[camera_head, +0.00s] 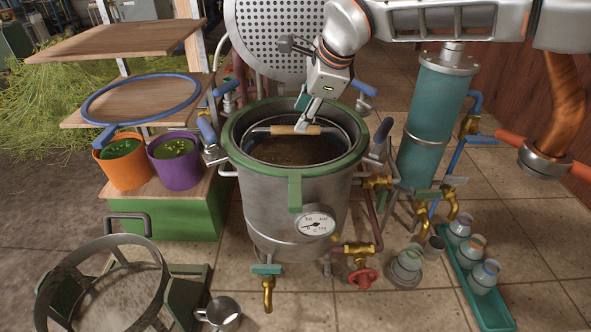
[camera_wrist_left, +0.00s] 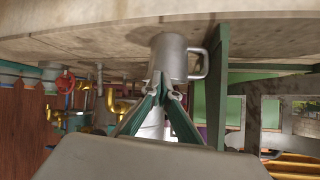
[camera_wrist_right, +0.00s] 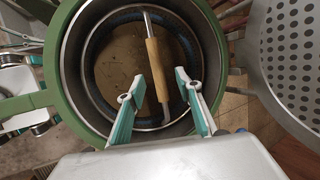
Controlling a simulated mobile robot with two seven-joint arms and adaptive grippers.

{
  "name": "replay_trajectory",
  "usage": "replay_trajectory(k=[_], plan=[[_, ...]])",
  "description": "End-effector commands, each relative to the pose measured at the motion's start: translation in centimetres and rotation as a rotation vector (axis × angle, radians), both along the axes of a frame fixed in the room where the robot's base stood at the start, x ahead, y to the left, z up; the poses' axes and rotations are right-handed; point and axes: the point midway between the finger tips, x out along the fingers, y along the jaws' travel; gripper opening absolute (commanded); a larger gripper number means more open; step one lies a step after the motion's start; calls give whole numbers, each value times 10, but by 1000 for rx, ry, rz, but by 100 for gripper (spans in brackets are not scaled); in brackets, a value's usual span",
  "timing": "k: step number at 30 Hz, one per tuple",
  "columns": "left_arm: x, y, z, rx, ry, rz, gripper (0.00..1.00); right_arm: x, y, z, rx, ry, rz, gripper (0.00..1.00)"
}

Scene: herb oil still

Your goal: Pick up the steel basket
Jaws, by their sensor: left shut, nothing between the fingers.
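The steel basket (camera_head: 262,160) sits inside the large steel pot (camera_head: 290,205) with the green rim. Its bail handle with a wooden grip (camera_head: 296,130) stands across the opening, and the grip also shows in the right wrist view (camera_wrist_right: 158,70). My right gripper (camera_head: 303,124) is over the pot at the handle. In the right wrist view its fingers (camera_wrist_right: 157,92) are open, one on each side of the wooden grip; I cannot tell whether they touch it. My left gripper (camera_wrist_left: 160,82) is shut and empty, near a steel mug (camera_wrist_left: 170,58) in its wrist view.
A perforated round plate (camera_head: 275,35) stands behind the pot. A teal column (camera_head: 432,120) with pipes and valves is to the right. Flower pots, orange (camera_head: 122,165) and purple (camera_head: 177,165), stand left.

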Motion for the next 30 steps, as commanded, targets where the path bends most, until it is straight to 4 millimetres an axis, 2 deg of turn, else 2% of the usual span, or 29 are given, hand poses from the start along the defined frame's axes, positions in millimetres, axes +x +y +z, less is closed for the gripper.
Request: replay_trajectory(k=[5,15,24,28,30], plan=[[-4,0,-1,1,10,-1,0,6,5,-16,0,1,0,35],[0,-1,13,-1,0,-1,0,21,16,-56,-1,2,-1,35],[3,-1,16,-1,-7,-1,0,23,17,-60,0,0,-1,35],[3,-1,16,-1,-6,0,0,23,17,-60,0,0,-1,1],[3,-1,16,-1,-6,0,0,23,17,-60,0,0,-1,0]])
